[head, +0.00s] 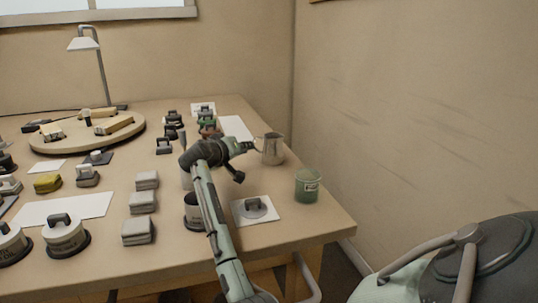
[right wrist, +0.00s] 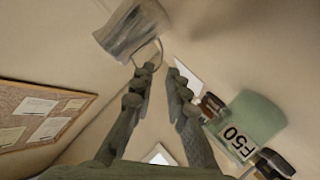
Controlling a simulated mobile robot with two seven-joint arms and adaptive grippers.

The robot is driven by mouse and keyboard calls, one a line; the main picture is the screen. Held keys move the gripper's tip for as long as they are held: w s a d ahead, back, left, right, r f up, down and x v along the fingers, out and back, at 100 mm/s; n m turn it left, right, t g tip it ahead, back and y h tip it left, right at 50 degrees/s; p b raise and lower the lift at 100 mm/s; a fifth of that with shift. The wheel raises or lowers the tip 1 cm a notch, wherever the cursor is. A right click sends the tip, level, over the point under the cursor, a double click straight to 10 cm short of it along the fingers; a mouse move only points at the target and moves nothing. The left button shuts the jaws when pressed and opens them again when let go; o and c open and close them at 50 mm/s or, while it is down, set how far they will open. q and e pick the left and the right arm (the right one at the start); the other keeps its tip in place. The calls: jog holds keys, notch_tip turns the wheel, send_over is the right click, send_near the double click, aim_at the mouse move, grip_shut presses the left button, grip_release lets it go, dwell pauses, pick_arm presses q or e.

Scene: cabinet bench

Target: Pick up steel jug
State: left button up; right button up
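The steel jug (head: 272,149) stands upright near the right edge of the wooden table. My right gripper (head: 246,160) is just left of it, with its fingers pointing toward it. In the right wrist view the jug (right wrist: 128,32) lies beyond the fingertips, at the top, and its thin loop handle faces the gripper. My right gripper (right wrist: 161,72) is open, with a clear gap between the fingers. The left fingertip is close to the handle; I cannot tell whether they touch. Nothing is held. My left gripper is not in view.
A green labelled container (head: 307,187) stands right of the jug, near the table edge. A white sheet with a dark-handled item (head: 255,207) lies in front. Small blocks and handled weights fill the left side. A wall is close on the right.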

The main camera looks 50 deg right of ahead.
jog(key=x, duration=0.7)
jog(key=shift+w+d+f, duration=0.1)
jog(key=shift+d+f, duration=0.1)
jog(key=shift+d, duration=0.05)
grip_shut()
jog(key=shift+r, duration=0.15)
